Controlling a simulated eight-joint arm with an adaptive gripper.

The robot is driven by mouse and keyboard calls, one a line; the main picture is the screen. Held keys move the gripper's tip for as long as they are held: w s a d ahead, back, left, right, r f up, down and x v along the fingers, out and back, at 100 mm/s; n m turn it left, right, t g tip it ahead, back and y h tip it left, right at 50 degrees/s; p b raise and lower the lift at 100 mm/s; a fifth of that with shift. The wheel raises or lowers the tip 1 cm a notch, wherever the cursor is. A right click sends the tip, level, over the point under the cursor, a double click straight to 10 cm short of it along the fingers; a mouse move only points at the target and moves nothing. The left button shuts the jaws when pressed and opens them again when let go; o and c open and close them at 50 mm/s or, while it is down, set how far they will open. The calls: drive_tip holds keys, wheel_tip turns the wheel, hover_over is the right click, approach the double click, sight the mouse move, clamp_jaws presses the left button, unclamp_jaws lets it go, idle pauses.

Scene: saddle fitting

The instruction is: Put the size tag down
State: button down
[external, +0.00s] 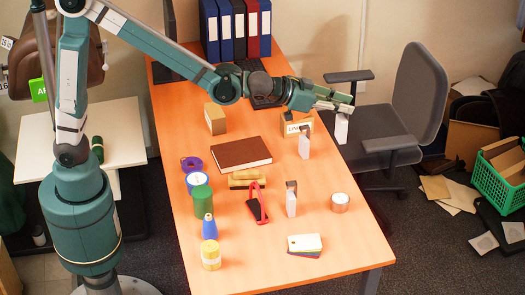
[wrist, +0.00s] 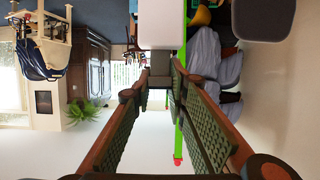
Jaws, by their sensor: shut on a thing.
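My gripper (external: 343,103) is raised at the right of the table and shut on a small white block-like piece with a grey upper part, seemingly the size tag (external: 341,129). The tag hangs below the fingertips, to the right of the table edge in the external view, with the chair behind it. In the wrist view the fingers (wrist: 159,77) close on its grey part, and its white body (wrist: 161,24) reaches the top edge. Two similar white pieces with darker tops stand upright on the table, one farther back (external: 304,147) and one nearer (external: 291,205).
The orange table (external: 345,235) holds a brown book (external: 241,153), a red-and-black tool (external: 256,206), a tape roll (external: 340,202), a stack of cards (external: 304,243) and several cans at left. A grey chair (external: 417,95) stands at right.

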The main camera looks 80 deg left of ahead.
wheel_tip(320, 180, down, 16)
drive_tip(key=w+d, duration=0.1)
drive_tip(key=w, duration=0.1)
drive_tip(key=shift+d+r, duration=0.15)
drive_tip(key=shift+r, duration=0.1)
idle(0.8)
wheel_tip(320, 180, down, 6)
drive_tip(key=b, duration=0.1)
idle(0.6)
drive_tip(key=shift+f, duration=0.15)
drive_tip(key=shift+f+b, duration=0.5)
drive_tip(key=shift+f, duration=1.45)
drive_tip(key=c, duration=2.3)
unclamp_jaws()
